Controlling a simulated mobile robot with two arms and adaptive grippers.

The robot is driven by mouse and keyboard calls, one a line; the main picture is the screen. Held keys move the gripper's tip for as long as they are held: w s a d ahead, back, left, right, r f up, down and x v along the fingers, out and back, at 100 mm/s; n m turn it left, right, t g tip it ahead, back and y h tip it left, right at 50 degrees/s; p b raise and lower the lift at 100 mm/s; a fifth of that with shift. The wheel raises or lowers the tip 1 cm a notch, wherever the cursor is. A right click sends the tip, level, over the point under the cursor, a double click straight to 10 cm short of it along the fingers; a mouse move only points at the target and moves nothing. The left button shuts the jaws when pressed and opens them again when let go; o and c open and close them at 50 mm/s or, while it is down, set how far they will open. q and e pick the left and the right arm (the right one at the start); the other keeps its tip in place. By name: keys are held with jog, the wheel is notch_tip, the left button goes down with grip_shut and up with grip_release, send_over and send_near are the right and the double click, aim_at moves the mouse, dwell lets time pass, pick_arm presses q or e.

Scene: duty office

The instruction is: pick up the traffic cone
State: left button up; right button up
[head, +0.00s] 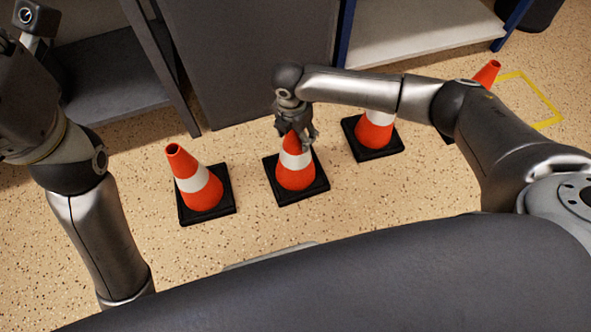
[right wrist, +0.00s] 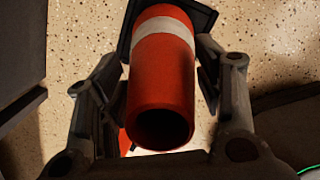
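Several orange traffic cones with white bands and black square bases stand on the floor. In the head view, my right gripper (head: 295,135) points down at the top of the middle cone (head: 295,172) and hides part of its tip. In the right wrist view, this cone (right wrist: 162,85) stands between the two fingers of my right gripper (right wrist: 160,88), its open top towards the camera. The fingers are apart on either side, with gaps showing beside the cone's top; contact lower down is unclear. My left arm is raised at the left; its gripper fingers do not show.
Another cone (head: 200,184) stands to the left and one (head: 375,133) to the right. A further cone (head: 487,73) is partly hidden by my right arm. A dark grey panel (head: 250,60) and shelves (head: 420,35) stand behind. Speckled floor is clear in front.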

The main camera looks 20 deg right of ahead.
grip_shut()
jog(key=shift+r, duration=0.1)
jog(key=shift+w+r, duration=0.1)
dwell(0.3)
